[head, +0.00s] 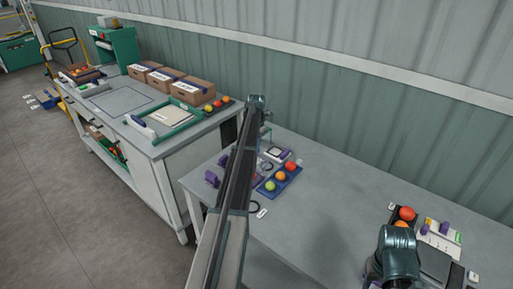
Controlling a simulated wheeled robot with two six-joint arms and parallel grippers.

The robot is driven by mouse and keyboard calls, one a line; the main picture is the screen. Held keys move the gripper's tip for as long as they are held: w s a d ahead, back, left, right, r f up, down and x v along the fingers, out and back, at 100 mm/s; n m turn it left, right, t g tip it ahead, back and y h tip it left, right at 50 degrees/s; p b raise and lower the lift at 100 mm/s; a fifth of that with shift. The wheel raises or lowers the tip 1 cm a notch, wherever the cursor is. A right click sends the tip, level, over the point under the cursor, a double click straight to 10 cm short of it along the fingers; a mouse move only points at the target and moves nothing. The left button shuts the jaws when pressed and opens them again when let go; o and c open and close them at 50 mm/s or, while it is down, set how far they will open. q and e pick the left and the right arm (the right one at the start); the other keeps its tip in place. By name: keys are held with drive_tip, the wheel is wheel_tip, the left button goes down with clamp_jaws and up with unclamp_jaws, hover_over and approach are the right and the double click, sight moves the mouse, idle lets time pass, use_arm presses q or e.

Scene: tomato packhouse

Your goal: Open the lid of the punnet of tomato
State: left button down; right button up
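I cannot make out a lidded punnet for certain. Faint clear edges (264,165) show beside my long dark arm link, between it and a blue tray (270,187), and may belong to a clear container. The arm link crosses the middle of the head view and hides part of that spot. Purple pieces (211,178) stand just left of the link. The gripper of that arm does not show; its far end is a dark teal joint. My other arm shows only a teal joint at the lower right, and its gripper does not show.
The blue tray holds a red, an orange and a green tomato. On the grey table's (330,195) right are a dark tray (391,220) with tomatoes and a white-and-yellow item (440,238). The table's middle is clear. A left bench (160,151) bears cardboard boxes (188,89).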

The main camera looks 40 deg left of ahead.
idle(0.4)
use_arm(q)
drive_tip(key=shift+r+p, duration=0.85)
drive_tip(key=shift+w, duration=0.1)
